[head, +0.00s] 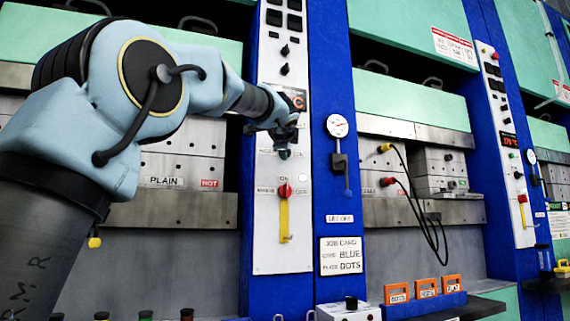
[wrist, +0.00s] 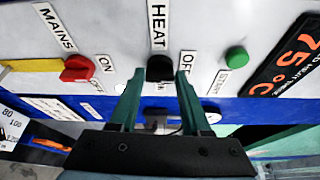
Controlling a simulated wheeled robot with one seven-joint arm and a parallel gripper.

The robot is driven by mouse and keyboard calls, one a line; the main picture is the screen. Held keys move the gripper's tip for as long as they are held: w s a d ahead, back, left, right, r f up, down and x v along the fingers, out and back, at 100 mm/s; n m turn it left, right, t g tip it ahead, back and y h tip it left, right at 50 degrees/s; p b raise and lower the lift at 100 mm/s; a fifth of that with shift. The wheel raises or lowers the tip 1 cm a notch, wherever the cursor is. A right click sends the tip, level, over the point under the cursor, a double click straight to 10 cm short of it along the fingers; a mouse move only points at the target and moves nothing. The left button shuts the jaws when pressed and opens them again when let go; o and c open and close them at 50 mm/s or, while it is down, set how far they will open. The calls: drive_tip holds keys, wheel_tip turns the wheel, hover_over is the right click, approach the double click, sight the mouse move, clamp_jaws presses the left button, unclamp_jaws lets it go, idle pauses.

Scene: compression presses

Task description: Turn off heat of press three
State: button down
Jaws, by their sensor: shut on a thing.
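The heat knob (wrist: 160,68) is black and sits under the HEAT label (wrist: 158,25) on a white panel in the wrist view. My gripper (wrist: 158,82) has its two green fingers on either side of this knob, shut on it. An OFF label (wrist: 187,63) is just right of the knob; the knob's pointer direction cannot be told. The orange display (wrist: 295,60) reads 75 °C. In the head view my gripper (head: 284,146) is at the panel (head: 268,255) on the blue column and hides the knob. No press number is readable.
A red mains switch (wrist: 77,68) is left of the knob, and a green START button (wrist: 236,57) right. In the head view the mains switch (head: 285,190) is below my gripper, with a yellow handle (head: 284,222). A gauge (head: 337,126) and another panel (head: 505,150) stand to the right.

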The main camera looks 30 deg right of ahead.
drive_tip(key=shift+f+n+b, duration=0.3)
drive_tip(key=shift+n+b, duration=0.2)
drive_tip(key=shift+b, duration=0.3)
drive_tip(key=shift+r, duration=0.1)
drive_tip(key=shift+c, duration=1.8)
unclamp_jaws()
drive_tip(key=b+v, duration=0.3)
drive_tip(key=v, duration=0.7)
drive_tip(key=shift+s+a, duration=0.2)
drive_tip(key=shift+s, duration=0.15)
